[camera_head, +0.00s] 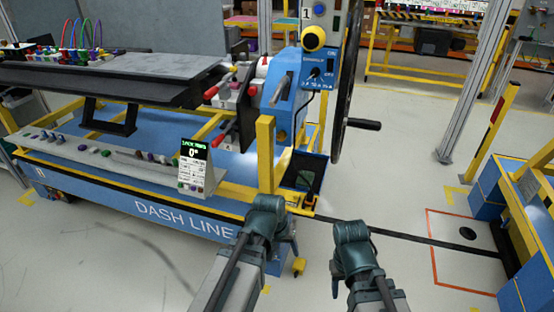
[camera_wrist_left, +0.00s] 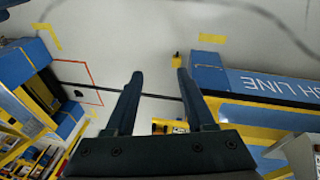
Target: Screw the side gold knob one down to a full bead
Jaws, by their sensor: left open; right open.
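A round yellow-gold knob (camera_head: 313,37) with a dark base sits high on the blue and grey end unit (camera_head: 318,70) of the dash line in the head view. I cannot tell whether it is the side gold knob, or how far it is screwed in. My left gripper (camera_head: 272,215) is low in front of the bench, well below that knob. In the left wrist view its two dark fingers (camera_wrist_left: 159,80) are apart with nothing between them. My right gripper (camera_head: 353,235) is over the floor to the right, apart from everything; its fingertips are hard to make out.
A large black handwheel (camera_head: 347,80) with a crank handle (camera_head: 363,124) sticks out at the bench's right end. A yellow post (camera_head: 265,155) stands near my left gripper. A small display (camera_head: 194,160) reads 0°.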

